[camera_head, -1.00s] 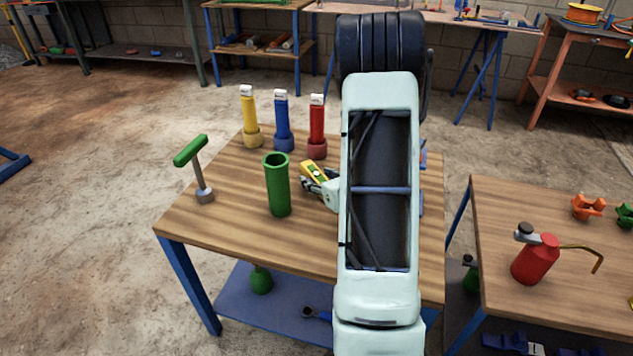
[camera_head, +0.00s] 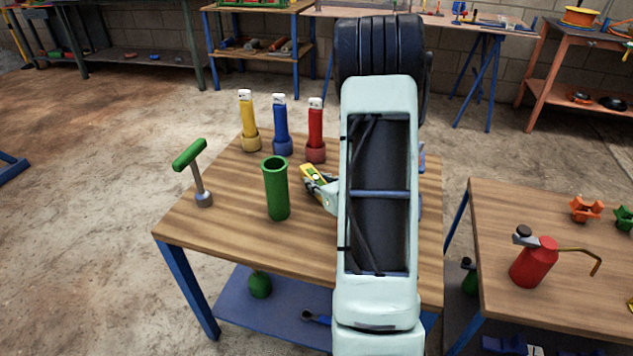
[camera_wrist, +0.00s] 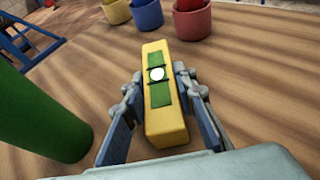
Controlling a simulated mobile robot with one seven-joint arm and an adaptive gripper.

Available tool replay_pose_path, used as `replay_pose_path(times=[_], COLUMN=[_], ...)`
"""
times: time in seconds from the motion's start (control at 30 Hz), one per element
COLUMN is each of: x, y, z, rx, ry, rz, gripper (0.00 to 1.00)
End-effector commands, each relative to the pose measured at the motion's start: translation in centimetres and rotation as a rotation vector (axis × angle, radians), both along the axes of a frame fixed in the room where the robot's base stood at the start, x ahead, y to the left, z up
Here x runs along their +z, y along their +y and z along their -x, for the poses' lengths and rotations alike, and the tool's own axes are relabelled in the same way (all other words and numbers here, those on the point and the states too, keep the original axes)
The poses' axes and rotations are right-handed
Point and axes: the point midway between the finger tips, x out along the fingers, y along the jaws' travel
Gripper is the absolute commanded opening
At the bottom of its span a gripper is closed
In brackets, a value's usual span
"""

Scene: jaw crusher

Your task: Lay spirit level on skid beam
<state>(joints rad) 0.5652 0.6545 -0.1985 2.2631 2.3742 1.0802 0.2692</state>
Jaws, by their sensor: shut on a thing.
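The spirit level is a yellow bar with green panels and a white round vial on top; it shows in the head view (camera_head: 313,177) and the wrist view (camera_wrist: 157,110). My gripper (camera_wrist: 163,118) has its two fingers on either side of the level, shut on it. In the head view my gripper (camera_head: 322,188) is partly hidden behind my arm. Whether the level touches the wooden tabletop (camera_head: 235,232) or hangs just above it is hard to tell. I cannot make out the skid beam in these frames.
A green open tube (camera_head: 276,190) stands just left of my gripper. Yellow (camera_head: 247,120), blue (camera_head: 281,126) and red (camera_head: 316,130) holders stand at the back. A green-handled tool (camera_head: 197,172) stands at the left. A red oil can (camera_head: 534,262) is on the right table.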

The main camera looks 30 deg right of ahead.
Motion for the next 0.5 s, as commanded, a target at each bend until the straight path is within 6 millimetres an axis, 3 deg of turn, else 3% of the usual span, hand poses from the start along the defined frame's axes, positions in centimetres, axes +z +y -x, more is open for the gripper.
replay_pose_path(times=[0.17, 0.5], x=[1.7, 5.4], y=[0.0, 0.3], z=[1.4, 8.4], rx=[-0.002, -0.005], ry=[-0.001, -0.002], rz=[0.001, 0.001], gripper=[0.00, 0.00])
